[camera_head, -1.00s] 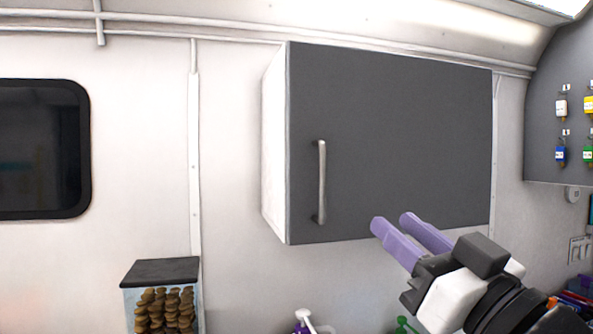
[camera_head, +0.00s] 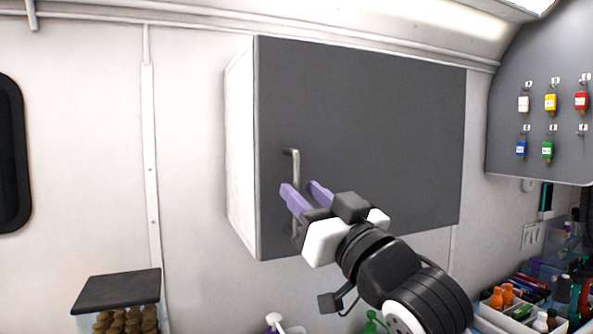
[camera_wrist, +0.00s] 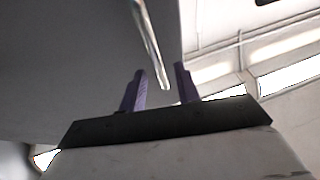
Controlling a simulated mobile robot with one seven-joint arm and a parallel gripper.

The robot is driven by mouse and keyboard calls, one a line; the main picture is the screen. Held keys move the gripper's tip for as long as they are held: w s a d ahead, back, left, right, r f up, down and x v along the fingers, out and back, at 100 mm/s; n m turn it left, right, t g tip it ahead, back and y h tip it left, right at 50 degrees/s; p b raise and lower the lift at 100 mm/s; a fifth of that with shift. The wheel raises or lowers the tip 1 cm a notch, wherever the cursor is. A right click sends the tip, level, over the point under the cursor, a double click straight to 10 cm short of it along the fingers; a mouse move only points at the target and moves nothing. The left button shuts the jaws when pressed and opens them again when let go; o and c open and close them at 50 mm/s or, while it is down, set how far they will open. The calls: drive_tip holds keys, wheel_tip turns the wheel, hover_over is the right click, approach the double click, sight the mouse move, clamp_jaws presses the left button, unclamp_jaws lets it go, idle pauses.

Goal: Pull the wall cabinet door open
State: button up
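The wall cabinet (camera_head: 241,150) hangs on the white wall, with its dark grey door (camera_head: 380,130) shut. A vertical metal bar handle (camera_head: 293,165) sits near the door's left edge; its lower part is partly hidden behind my gripper in the head view. My gripper (camera_head: 304,190) is open, its two purple fingers apart, in front of the handle's middle. In the wrist view the handle (camera_wrist: 148,45) comes down between the lines of the two fingertips (camera_wrist: 161,68). Nothing is clearly gripped, and I cannot tell whether a finger touches the handle.
Key tags (camera_head: 550,103) hang on a grey panel at right. Below are a counter tray with bottles (camera_head: 497,298) and a dark-lidded treat jar (camera_head: 118,290) at lower left. Spray bottles (camera_head: 275,322) stand under the cabinet. The space left of the cabinet is clear wall.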

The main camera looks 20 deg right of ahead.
drive_tip(key=shift+p+x, duration=0.4)
drive_tip(key=shift+x, duration=1.1)
drive_tip(key=shift+c, duration=0.3)
clamp_jaws()
